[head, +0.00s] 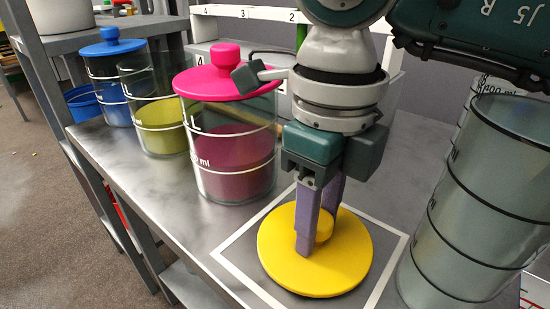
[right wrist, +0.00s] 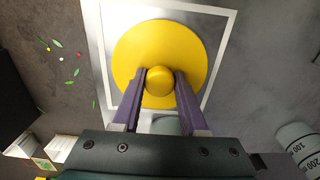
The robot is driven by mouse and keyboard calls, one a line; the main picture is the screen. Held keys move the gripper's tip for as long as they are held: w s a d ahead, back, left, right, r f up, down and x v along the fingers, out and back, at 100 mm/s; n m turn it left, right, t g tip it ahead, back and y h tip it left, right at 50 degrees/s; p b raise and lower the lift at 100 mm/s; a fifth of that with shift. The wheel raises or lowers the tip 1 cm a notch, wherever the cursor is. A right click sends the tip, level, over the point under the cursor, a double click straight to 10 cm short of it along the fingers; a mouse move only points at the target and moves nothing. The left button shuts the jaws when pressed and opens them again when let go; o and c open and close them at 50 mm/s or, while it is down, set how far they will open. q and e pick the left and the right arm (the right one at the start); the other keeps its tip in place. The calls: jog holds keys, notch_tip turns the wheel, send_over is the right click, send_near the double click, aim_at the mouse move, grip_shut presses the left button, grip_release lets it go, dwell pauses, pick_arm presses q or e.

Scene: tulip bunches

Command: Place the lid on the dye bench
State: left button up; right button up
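The yellow lid (head: 348,262) is a flat disc with a round knob. It lies level inside a white square outline (head: 237,270) on the grey metal bench (head: 125,165); whether it fully touches the surface is hard to tell. In the right wrist view, the lid (right wrist: 195,50) sits roughly centred across the outline. My right gripper (head: 314,243) points down over the lid, its purple fingers on either side of the knob. In the right wrist view, the fingers (right wrist: 160,82) appear to touch the knob on both sides. My left gripper is not in view.
A pink-lidded jar (head: 235,150) stands just left of my right gripper. An open jar with yellow-green dye (head: 160,125) and a blue-lidded jar (head: 112,95) stand further left. A large clear cylinder (head: 480,210) stands close at right. A white numbered rack (head: 225,12) is behind.

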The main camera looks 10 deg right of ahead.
jog(key=o, duration=0.3)
jog(key=shift+r+p, duration=1.15)
jog(key=shift+r, duration=5)
